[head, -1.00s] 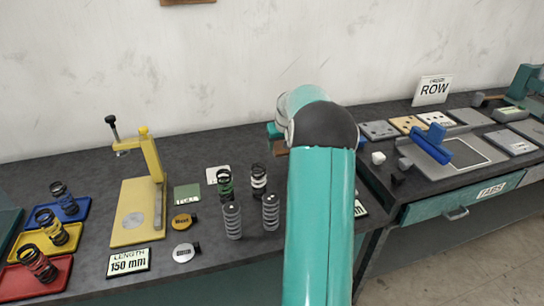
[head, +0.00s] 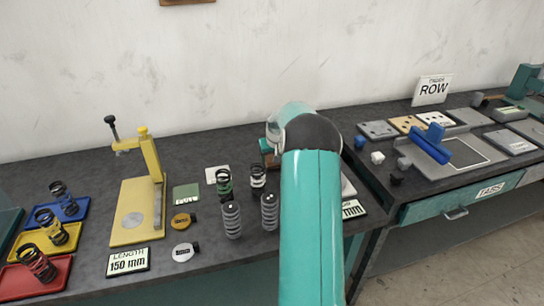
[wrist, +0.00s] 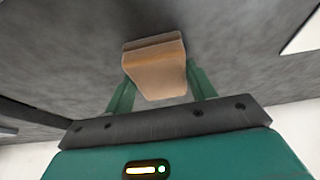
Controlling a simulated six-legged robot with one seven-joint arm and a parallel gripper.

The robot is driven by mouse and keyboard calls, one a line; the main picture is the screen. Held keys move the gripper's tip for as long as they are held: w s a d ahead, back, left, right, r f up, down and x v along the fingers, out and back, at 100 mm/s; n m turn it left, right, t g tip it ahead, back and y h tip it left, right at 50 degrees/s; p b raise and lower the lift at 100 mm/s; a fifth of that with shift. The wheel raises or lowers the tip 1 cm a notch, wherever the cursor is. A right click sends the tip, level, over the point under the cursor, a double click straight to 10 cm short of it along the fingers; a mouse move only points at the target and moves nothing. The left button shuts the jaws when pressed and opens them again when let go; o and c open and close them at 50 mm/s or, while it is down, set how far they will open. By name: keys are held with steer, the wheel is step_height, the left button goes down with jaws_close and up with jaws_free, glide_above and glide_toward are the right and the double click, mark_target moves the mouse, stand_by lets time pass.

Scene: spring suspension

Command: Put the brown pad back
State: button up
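The brown pad (wrist: 155,68) is a small tan-brown block between the two green fingers of my gripper (wrist: 160,82) in the wrist view. The fingers are closed against its sides. In the head view my arm hides most of the gripper; a bit of the brown pad (head: 271,160) shows just left of my arm's end, over the dark bench top (head: 95,190). The gap between pad and bench cannot be judged.
A white square (head: 217,174), a green square (head: 187,195) and a yellow press (head: 138,205) are further left. A second bench with a blue tool (head: 431,146) is at right.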

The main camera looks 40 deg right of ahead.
steer(key=o, duration=0.4)
steer(key=shift+c, duration=0.2)
steer(key=shift+r, duration=0.1)
steer(key=v, duration=1.2)
steer(key=a+r+n, duration=0.1)
steer(key=a+r, duration=0.3)
steer(key=a, duration=0.5)
steer(key=a+r+n, duration=0.1)
steer(key=a+r, duration=0.4)
steer(key=a, duration=0.3)
steer(key=s+a+r+n+t+y, duration=0.1)
steer(key=s+a+r, duration=0.1)
steer(key=s+a, duration=0.7)
steer(key=s+a+r+n, duration=0.15)
steer(key=s+a, duration=0.35)
steer(key=a, duration=0.8)
steer(key=s+a+f+n+y, duration=0.1)
steer(key=s+a+f, duration=0.1)
steer(key=s+a, duration=0.5)
steer(key=s, duration=0.3)
steer(key=shift+s+a+f+t, duration=0.2)
steer(key=shift+s+f+t, duration=0.1)
steer(key=shift+s+t, duration=0.1)
